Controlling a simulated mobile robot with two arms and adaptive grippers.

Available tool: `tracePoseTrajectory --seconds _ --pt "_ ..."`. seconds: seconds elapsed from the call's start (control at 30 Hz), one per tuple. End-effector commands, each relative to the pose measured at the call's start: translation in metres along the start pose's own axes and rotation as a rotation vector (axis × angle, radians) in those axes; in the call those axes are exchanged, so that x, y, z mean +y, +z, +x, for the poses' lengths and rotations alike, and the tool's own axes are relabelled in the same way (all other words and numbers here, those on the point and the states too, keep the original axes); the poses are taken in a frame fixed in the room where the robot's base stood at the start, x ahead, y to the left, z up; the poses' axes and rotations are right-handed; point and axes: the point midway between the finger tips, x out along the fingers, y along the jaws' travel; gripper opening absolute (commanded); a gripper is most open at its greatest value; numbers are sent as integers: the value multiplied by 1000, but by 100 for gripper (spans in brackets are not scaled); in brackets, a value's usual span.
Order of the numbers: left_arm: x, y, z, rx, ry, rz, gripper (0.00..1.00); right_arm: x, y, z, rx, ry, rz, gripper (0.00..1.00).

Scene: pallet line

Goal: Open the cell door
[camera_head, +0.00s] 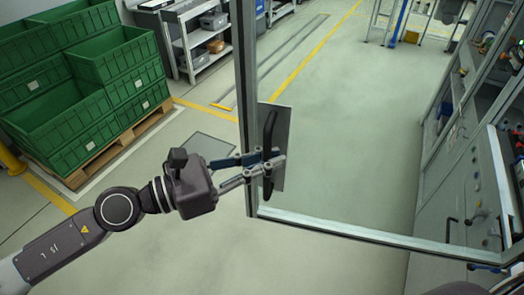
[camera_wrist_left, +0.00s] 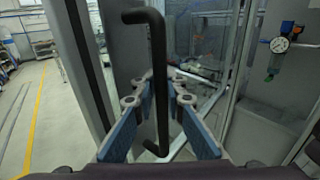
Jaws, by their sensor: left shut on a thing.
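The cell door has a grey metal frame (camera_head: 246,75) and a clear pane through which the floor shows. Its black bar handle (camera_head: 270,122) stands upright on a grey plate beside the door's left post. The handle also shows in the left wrist view (camera_wrist_left: 158,55), running down between the fingers. My left gripper (camera_head: 268,167) comes from the left and is shut around the handle's middle; its blue-padded fingers also show in the left wrist view (camera_wrist_left: 161,93). I cannot tell for sure how far the door stands open. My right gripper is not in view.
Green crates (camera_head: 90,75) are stacked on a wooden pallet (camera_head: 125,145) at the left. A grey shelf rack (camera_head: 190,45) stands behind. A machine cabinet (camera_head: 460,175) is at the right. The floor left of the door, below my arm, is clear.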

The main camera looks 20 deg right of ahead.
Motion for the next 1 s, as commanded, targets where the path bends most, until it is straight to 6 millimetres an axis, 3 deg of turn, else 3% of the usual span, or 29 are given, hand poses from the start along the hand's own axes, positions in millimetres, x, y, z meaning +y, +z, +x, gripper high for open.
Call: tracePoseTrajectory --seconds 0.4,0.43,0.57,1.0 --pt "-1 1 0 -2 0 2 0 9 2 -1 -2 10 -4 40" --pt "0 1 0 -2 1 2 13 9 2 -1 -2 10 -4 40" --pt "-1 1 0 -1 0 1 27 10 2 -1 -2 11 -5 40" --pt "-1 -1 -9 1 1 -3 28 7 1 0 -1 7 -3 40"
